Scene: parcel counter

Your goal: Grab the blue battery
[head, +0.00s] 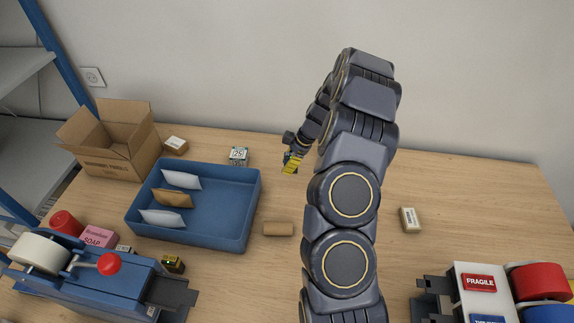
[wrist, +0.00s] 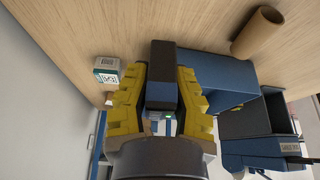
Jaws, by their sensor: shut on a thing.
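My gripper (head: 290,163) has yellow fingers and is over the back middle of the wooden table, right of the blue tray. In the wrist view my gripper (wrist: 160,108) is shut on the battery (wrist: 161,80), a block with a dark top and a blue lower part between the yellow pads. It seems held clear of the tabletop, but the height is hard to judge. In the head view the fingers and arm hide most of the battery.
A blue tray (head: 254,205) holds several envelopes. Around it are an open cardboard box (head: 110,150), a small labelled box (head: 238,155), a cardboard tube (head: 278,229) and a tape dispenser (head: 95,280). A pale box (head: 410,220) lies at right. The table's back right is clear.

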